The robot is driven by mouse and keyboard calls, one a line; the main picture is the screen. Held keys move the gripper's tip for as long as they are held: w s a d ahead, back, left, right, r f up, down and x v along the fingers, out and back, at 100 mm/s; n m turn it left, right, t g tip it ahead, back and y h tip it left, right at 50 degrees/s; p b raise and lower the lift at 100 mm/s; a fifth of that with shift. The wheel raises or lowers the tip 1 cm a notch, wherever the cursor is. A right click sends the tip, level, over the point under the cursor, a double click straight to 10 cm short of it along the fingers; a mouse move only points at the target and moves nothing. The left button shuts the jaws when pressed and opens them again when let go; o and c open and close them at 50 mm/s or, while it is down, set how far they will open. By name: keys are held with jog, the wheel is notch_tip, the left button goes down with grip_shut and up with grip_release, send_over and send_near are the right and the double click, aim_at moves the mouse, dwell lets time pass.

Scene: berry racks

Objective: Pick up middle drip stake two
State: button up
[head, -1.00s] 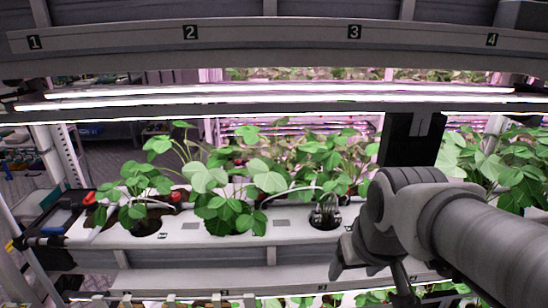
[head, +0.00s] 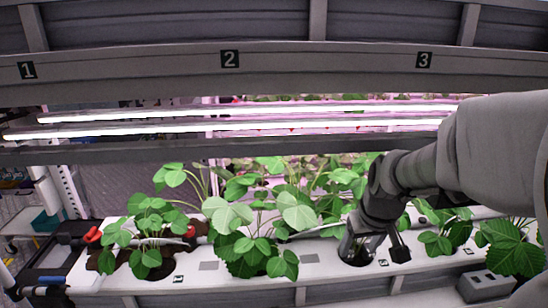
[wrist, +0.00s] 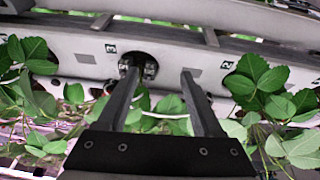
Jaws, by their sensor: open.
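My gripper (head: 372,250) is open and empty, pointing down at the white gutter (head: 215,282) by hole three. In the wrist view my gripper (wrist: 160,72) has its left finger in front of the dark hole (wrist: 151,66) beside label 3, and its right finger over bare gutter toward label 2. Strawberry plant two (head: 240,225) stands left of my gripper; it also shows at the right of the wrist view (wrist: 258,85). A thin white tube (head: 318,230) runs from plant two toward hole three. I cannot make out drip stake two itself; leaves cover that spot.
Plant one (head: 150,240) stands at the left of the gutter near a red fitting (head: 92,235). More plants (head: 515,245) stand at the right, with a grey box (head: 485,286) in front. A light bar (head: 250,122) crosses above the gutter. Bare gutter lies between holes two and three.

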send_over(367, 258)
jog(key=f, duration=0.2)
jog(key=shift+t+y, duration=0.3)
jog(key=shift+w+d+f+p, duration=0.15)
jog(key=shift+w+d+f, duration=0.05)
jog(key=shift+f, duration=0.95)
jog(key=shift+w+d+f+p, duration=0.2)
jog(key=shift+w+f, duration=0.05)
jog(key=shift+f, duration=0.85)
jog(key=shift+w+d+f+p, duration=0.15)
jog(key=shift+w+d+f, duration=0.05)
jog(key=shift+f, duration=0.95)
grip_shut()
